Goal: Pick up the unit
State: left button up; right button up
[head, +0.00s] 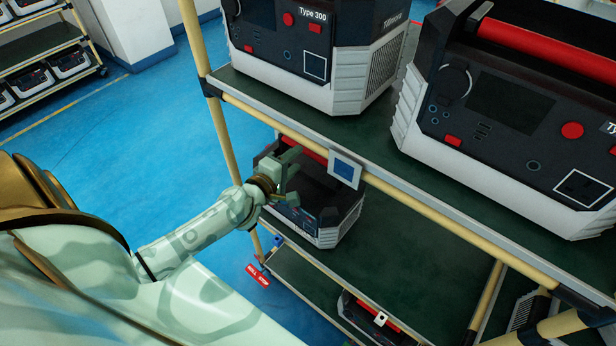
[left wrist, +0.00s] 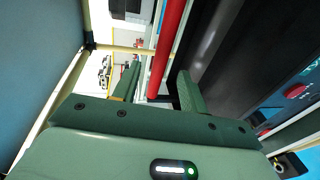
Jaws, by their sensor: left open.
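The unit (head: 335,212), a black and white box with a red handle, sits on the middle rack shelf under the upper shelf. My left gripper (head: 290,176) is open at its left upper side, close to the handle and hiding part of the unit. In the left wrist view the red handle (left wrist: 168,45) appears between the two open fingers (left wrist: 158,84), with the dark body of the unit (left wrist: 222,45) to the right. I cannot tell whether the handle is fully between the fingers in depth. My right gripper is not in view.
Two larger-looking units, one marked Type 300 (head: 305,50) and one at right (head: 500,110), stand on the upper shelf (head: 365,130). A rack post (head: 205,60) and the shelf's front rail (head: 420,203) are near my arm. Blue floor (head: 120,130) is free at left.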

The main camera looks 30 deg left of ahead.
aim_at(305, 151)
pick_arm(q)
jog(key=w, duration=0.2)
jog(key=w+f+b, duration=0.1)
jog(key=w, duration=0.3)
jog(key=shift+w+f, duration=0.15)
jog(key=shift+f, duration=0.15)
jog(key=shift+r, duration=0.1)
grip_shut()
dwell(0.9)
jog(key=shift+r, duration=0.3)
